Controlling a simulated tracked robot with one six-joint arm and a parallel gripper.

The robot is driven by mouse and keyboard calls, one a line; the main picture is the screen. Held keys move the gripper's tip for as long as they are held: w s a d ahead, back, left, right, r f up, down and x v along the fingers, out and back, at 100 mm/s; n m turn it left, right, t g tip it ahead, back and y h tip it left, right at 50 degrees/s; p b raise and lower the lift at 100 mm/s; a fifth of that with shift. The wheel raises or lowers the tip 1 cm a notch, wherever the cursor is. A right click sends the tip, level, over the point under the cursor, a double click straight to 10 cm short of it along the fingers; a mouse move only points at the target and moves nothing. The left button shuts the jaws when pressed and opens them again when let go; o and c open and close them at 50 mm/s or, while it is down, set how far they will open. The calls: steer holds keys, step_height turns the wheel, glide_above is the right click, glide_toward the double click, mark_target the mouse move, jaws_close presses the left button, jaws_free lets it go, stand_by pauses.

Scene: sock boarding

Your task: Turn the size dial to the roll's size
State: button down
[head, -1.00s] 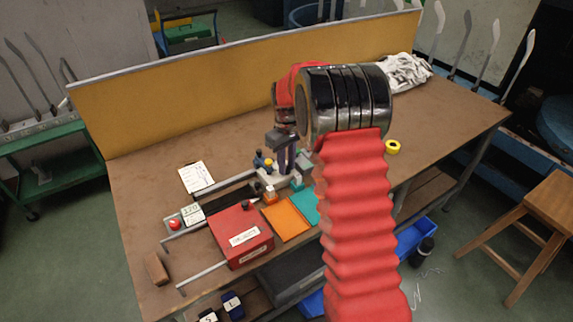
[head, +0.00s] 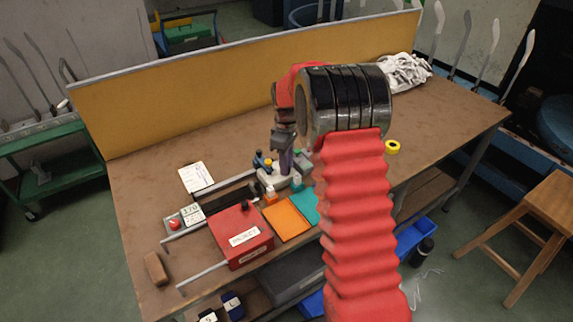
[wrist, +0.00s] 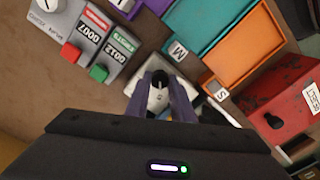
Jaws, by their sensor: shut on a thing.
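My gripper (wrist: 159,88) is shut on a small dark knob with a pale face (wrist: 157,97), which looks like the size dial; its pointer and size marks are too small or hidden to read. In the head view my gripper (head: 286,160) points down at a pale grey unit (head: 281,180) on the bench, and the fingers hide the knob. Beside it lie an orange tray (head: 287,221) and a teal tray (head: 305,205). In the wrist view tags read M (wrist: 177,50) and S (wrist: 221,93). I cannot make out the roll for certain.
A red box (head: 241,235) with white labels stands front left of the trays. A grey counter box (wrist: 88,42) with red and green buttons is upper left in the wrist view. Dark blue items marked L (head: 233,307) and S (head: 207,316) sit below the bench edge.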

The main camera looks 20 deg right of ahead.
steer(key=c, duration=1.5)
jaws_free()
steer(key=shift+c, duration=0.2)
step_height(320, 180, up, 14)
steer(key=shift+f, duration=0.15)
steer(key=shift+w+m, duration=0.1)
steer(key=shift+m, duration=0.2)
